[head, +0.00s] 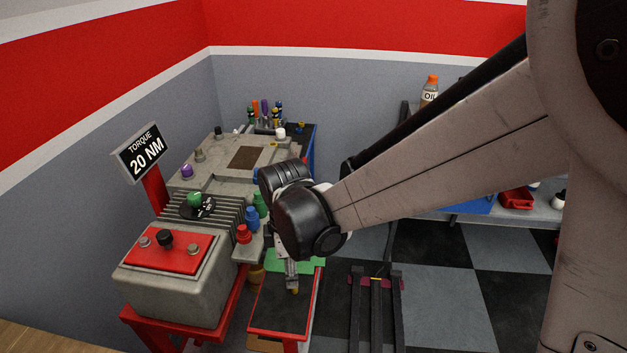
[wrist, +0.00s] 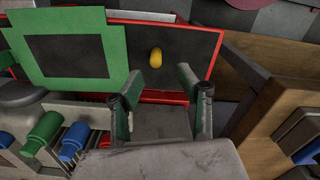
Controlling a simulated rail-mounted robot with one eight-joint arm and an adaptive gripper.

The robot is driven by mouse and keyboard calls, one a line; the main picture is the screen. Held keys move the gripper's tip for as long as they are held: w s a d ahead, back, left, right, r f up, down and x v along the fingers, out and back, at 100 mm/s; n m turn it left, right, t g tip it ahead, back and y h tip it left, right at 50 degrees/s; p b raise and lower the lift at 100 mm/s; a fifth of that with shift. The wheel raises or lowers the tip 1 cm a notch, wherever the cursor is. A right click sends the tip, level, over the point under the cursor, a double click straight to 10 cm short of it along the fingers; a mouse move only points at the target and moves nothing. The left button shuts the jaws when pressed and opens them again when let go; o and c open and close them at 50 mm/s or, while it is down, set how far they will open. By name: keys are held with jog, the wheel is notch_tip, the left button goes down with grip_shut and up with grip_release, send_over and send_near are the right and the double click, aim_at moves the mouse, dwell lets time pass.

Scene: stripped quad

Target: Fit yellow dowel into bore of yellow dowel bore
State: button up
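The yellow dowel (wrist: 156,57) sits on a dark tray surface with a red rim (wrist: 205,22), just beyond my fingertips in the wrist view. It shows as a small yellow spot (head: 295,290) below my gripper in the head view. My gripper (wrist: 159,73) points down toward the tray, its fingers spread wide with nothing between them. It also shows in the head view (head: 292,279). A small yellow ring (head: 273,144) on top of the grey machine may be the yellow dowel bore; it is too small to be sure.
A green square frame (wrist: 72,18) lies on the tray beside the dowel. The grey machine (head: 190,270) stands at left, with green, blue and red knobs (head: 243,233) along its side. A wooden box-like part (wrist: 268,80) is right of my gripper.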

jog(key=shift+w+d+f, duration=0.1)
jog(key=shift+w+f, duration=0.1)
jog(key=shift+f, duration=1.15)
jog(key=shift+w+d+f, duration=0.1)
jog(key=shift+w+f, duration=0.05)
jog(key=shift+f, duration=1.15)
grip_shut()
